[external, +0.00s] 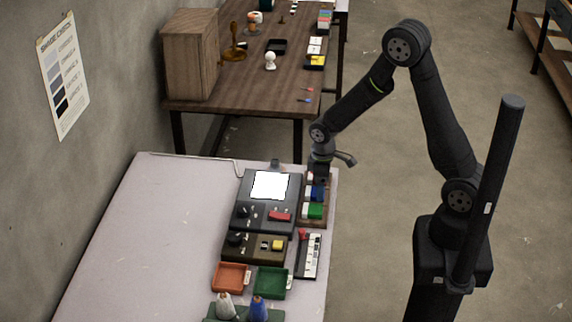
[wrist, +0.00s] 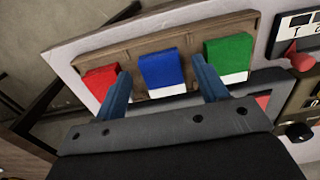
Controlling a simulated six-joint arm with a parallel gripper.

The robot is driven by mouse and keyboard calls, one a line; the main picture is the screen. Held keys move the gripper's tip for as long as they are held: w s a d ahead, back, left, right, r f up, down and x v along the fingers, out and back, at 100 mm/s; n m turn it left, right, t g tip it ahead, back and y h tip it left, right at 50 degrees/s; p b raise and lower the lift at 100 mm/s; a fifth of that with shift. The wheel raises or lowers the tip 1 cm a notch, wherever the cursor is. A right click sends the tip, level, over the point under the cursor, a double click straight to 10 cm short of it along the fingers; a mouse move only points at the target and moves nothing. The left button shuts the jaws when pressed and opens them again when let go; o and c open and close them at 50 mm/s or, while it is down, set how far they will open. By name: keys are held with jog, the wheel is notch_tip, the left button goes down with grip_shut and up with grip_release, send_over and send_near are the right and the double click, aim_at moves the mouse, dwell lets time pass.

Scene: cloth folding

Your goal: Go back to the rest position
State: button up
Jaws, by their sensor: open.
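My gripper (external: 318,172) is at the far right edge of the light table, at the end of the arm reaching down from the right. In the wrist view its two blue fingers (wrist: 160,70) are spread apart with nothing held between them. Beyond the fingertips a blue and white piece (wrist: 165,70) lies in a wooden tray (wrist: 125,55). A red piece (wrist: 101,82) lies to its left and a green and white piece (wrist: 229,55) to its right. In the external view the gripper partly covers the tray's far end; the blue piece (external: 317,194) and green piece (external: 314,211) show below it.
A dark device with a bright white square (external: 270,185) stands left of the tray. Nearer are a control box (external: 254,247), a black and white strip (external: 310,257), an orange tray (external: 230,277) and a green tray (external: 271,282). The table's left side (external: 160,230) is clear.

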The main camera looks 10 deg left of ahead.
jog(key=shift+f, duration=0.75)
notch_tip(320, 180, up, 12)
notch_tip(320, 180, down, 12)
jog(key=shift+f, duration=0.1)
notch_tip(320, 180, up, 5)
jog(key=shift+f, duration=0.2)
jog(key=w+d+r, duration=0.6)
jog(key=d+r, duration=0.1)
jog(key=d, duration=0.3)
jog(key=w+a+r, duration=0.1)
jog(key=w+a, duration=0.1)
jog(key=a, duration=1.3)
jog(key=shift+n, duration=0.4)
jog(key=s+a+f, duration=0.1)
jog(key=a, duration=0.1)
jog(key=s+a+f, duration=0.3)
jog(key=s+a, duration=0.1)
jog(key=shift+a+f, duration=0.3)
jog(key=shift+a, duration=0.1)
jog(key=shift+s+a+f, duration=0.25)
jog(key=shift+a+f, duration=0.05)
jog(key=shift+a, duration=0.1)
